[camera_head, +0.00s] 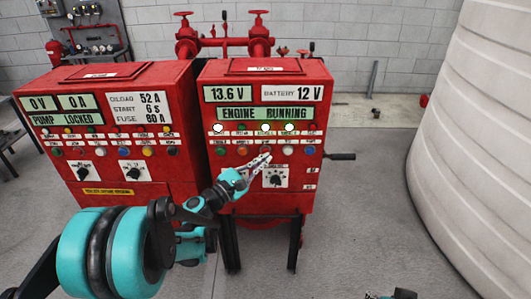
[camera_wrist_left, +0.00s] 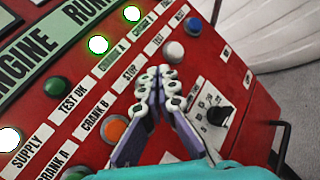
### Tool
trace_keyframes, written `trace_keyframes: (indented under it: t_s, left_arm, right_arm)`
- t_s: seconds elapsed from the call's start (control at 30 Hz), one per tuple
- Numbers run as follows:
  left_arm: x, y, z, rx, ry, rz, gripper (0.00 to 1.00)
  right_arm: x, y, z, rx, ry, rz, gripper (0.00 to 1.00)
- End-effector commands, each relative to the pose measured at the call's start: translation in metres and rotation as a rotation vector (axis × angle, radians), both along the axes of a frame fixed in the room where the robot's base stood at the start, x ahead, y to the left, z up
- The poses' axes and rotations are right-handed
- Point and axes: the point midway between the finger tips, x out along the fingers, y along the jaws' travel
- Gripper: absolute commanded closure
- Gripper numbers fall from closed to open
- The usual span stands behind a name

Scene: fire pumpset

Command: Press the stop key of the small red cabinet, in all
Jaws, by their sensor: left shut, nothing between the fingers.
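The small red cabinet (camera_head: 262,185) stands right of the larger red one, and its display reads ENGINE RUNNING. My left gripper (camera_head: 266,156) reaches its front panel from below, with the fingers shut and empty. In the left wrist view the closed fingertips (camera_wrist_left: 164,74) lie over the lower key row, just below the STOP label (camera_wrist_left: 130,73). They hide the stop key; I cannot tell whether they touch it. An orange key (camera_wrist_left: 113,130) shows to their left and a pale key (camera_wrist_left: 173,52) beyond them. A sliver of my right gripper (camera_head: 390,295) shows at the bottom edge.
A rotary knob (camera_wrist_left: 219,114) is right of the fingers. The larger red cabinet (camera_head: 110,130) stands at left, and a black handle (camera_head: 341,156) sticks out at right. A big pale tank (camera_head: 475,120) stands farther right, with open floor between.

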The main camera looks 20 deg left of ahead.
Motion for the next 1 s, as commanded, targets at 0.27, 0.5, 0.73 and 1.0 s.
trace_keyframes:
  t_s: [0.27,0.5,0.73,1.0]
  left_arm:
    - [0.008,0.002,0.000,0.000,0.000,0.000,1.00]
    - [0.008,0.002,0.000,0.000,0.000,0.000,1.00]
    - [0.009,0.003,0.000,0.000,0.000,0.000,1.00]
    - [0.012,0.003,0.000,0.000,0.000,0.000,1.00]
  right_arm:
    - [0.000,0.000,-0.002,0.000,0.000,0.000,0.60]
    - [0.000,0.000,-0.002,0.000,0.000,0.000,0.60]
    - [0.000,0.000,-0.002,0.000,0.000,0.000,0.60]
    - [0.000,0.000,-0.003,0.000,0.000,0.000,0.60]
